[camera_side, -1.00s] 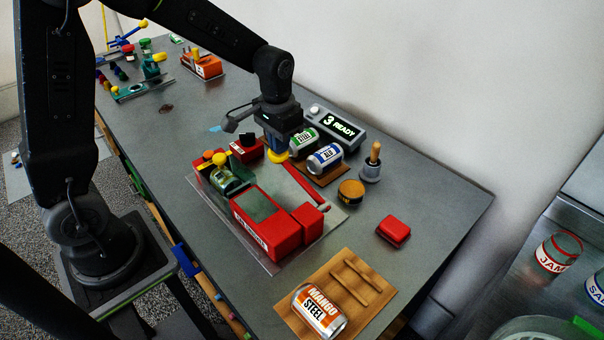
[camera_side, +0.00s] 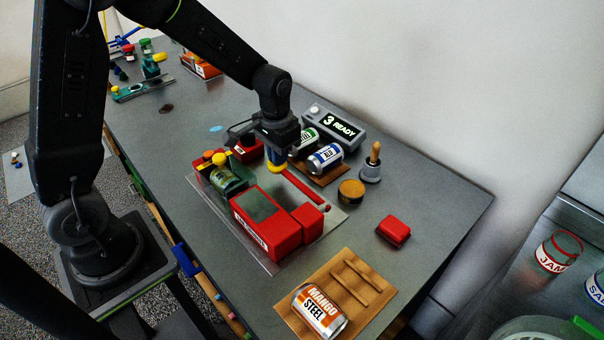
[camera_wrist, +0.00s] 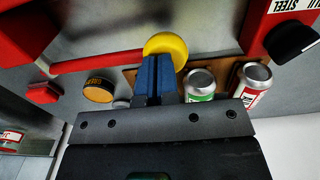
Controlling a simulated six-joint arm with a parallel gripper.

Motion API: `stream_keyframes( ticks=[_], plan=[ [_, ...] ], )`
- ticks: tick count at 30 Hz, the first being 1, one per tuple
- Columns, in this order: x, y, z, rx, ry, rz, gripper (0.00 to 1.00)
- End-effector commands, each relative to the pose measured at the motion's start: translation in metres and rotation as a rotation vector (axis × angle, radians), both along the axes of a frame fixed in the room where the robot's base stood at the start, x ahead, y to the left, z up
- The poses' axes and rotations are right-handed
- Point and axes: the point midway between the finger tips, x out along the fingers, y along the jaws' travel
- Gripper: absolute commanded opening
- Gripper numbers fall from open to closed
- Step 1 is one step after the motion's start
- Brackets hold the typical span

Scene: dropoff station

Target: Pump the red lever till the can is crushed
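The red lever (camera_side: 303,188) runs along the far side of the red can crusher (camera_side: 266,222), low and close to the table. Its yellow knob (camera_side: 276,168) is at the tips of my gripper (camera_side: 275,155). In the wrist view the blue fingers (camera_wrist: 157,75) are together, their tips against the yellow knob (camera_wrist: 166,46); the knob is wider than the fingers and does not look clasped between them. A green can (camera_side: 230,180) lies in the crusher's chamber behind a clear guard; its exact shape is hard to tell.
A display (camera_side: 337,125) reads "3 READY". An orange-lidded tin (camera_side: 351,190), a wooden-handled tool (camera_side: 372,165) and a red box (camera_side: 394,230) stand to the right. A mango can (camera_side: 320,312) lies in front.

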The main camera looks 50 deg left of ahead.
Motion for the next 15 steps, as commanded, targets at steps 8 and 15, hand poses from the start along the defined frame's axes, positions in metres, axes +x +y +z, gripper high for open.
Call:
stream_keyframes(
  ticks=[8,15],
  plan=[
    [-0.001,-0.001,-0.002,-0.001,0.003,0.000,0.00],
    [-0.001,-0.001,-0.017,-0.001,0.005,-0.001,0.00]
  ],
)
